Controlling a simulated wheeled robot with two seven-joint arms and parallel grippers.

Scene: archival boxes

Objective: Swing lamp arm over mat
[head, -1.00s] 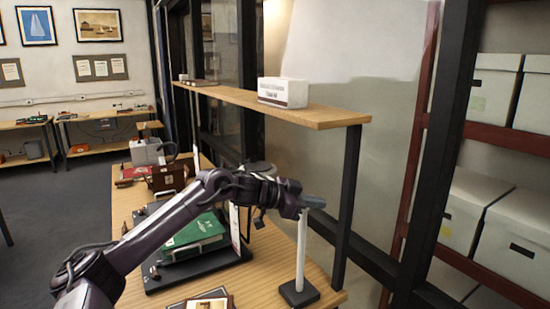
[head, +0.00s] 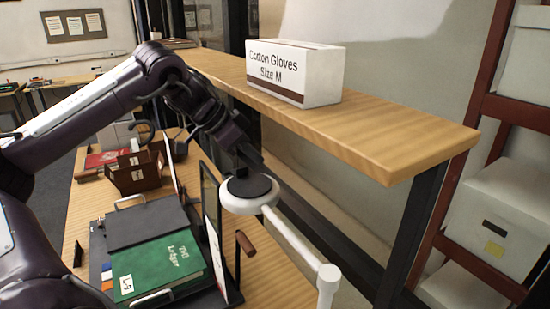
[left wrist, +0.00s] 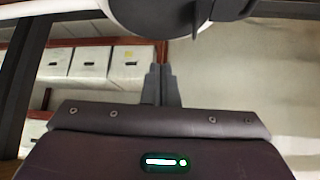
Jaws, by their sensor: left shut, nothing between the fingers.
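The lamp has a white arm (head: 292,238) running from its post (head: 328,285) at the lower right to a round head (head: 248,190) with a dark top. My left gripper (head: 252,160) is shut and empty, at the far edge of the lamp head; I cannot tell whether it touches. In the left wrist view, the shut fingers (left wrist: 160,75) point towards the dark disc of the lamp head (left wrist: 160,14). A green ledger (head: 160,266) lies left of the lamp on a dark support (head: 148,222). I cannot clearly make out a separate mat. My right gripper is not seen.
A wooden shelf (head: 390,140) carrying a Cotton Gloves box (head: 295,75) stands close behind the lamp. An upright framed panel (head: 213,232) stands between ledger and lamp. A brown box (head: 137,172) sits further back. Archive boxes (head: 500,215) fill the right rack.

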